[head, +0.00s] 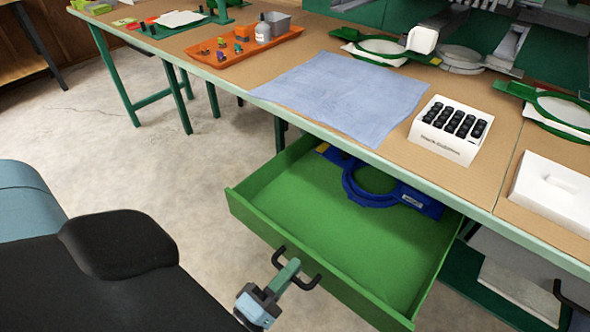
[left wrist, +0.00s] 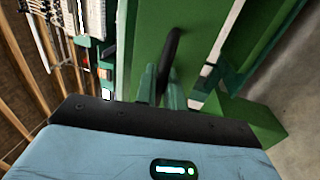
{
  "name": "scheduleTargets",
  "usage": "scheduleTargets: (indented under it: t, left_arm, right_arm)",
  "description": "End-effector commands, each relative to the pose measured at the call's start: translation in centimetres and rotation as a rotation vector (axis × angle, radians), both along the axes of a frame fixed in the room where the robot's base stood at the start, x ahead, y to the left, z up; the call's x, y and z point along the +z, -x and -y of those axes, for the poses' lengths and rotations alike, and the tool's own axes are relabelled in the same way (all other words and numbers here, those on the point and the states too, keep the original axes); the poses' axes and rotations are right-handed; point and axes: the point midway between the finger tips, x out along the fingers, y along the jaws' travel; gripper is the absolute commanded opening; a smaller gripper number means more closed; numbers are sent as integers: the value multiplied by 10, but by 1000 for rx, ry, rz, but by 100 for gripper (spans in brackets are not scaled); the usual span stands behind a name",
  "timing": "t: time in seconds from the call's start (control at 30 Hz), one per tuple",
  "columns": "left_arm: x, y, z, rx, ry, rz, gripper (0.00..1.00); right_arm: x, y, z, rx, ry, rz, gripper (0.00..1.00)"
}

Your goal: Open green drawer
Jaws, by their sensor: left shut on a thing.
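The green drawer (head: 350,230) stands pulled out from under the workbench, and its green floor shows. A blue hoop frame (head: 385,190) lies inside it toward the back. My left gripper (head: 288,272) is at the drawer's front panel, shut on the black bar handle (head: 308,283). In the left wrist view the gripper's fingers (left wrist: 157,85) close around the handle (left wrist: 172,55), in front of the green panel. The fingers hide part of the handle. My right gripper is not in view.
On the workbench (head: 345,60) are a blue cloth (head: 345,92), a white box of black spools (head: 452,128), an orange tray (head: 245,48) and a white block (head: 555,190). Green hoops lie behind. Clear concrete floor (head: 130,160) is left of the drawer.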

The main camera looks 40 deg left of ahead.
Motion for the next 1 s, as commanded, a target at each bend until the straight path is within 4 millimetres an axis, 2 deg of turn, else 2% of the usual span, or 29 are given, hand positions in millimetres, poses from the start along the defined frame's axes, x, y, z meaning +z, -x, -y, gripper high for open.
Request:
scheduleTargets:
  t: [0.27, 0.3, 0.33, 0.67, 0.77, 1.0]
  left_arm:
    - [1, 0, 0, 1, 0, 2, 0]
    - [1, 0, 0, 1, 0, 2, 12]
    - [1, 0, 0, 1, 0, 2, 15]
    - [-1, 3, 0, 1, -1, 0, 15]
    - [-4, 14, 0, 0, 0, -4, 15]
    - [-10, 52, -2, -1, 0, -3, 15]
  right_arm:
    - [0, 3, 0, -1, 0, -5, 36]
    - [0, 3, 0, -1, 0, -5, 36]
    - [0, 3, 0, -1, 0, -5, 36]
    - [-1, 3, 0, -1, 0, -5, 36]
    - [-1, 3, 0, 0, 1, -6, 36]
    - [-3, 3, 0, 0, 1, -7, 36]
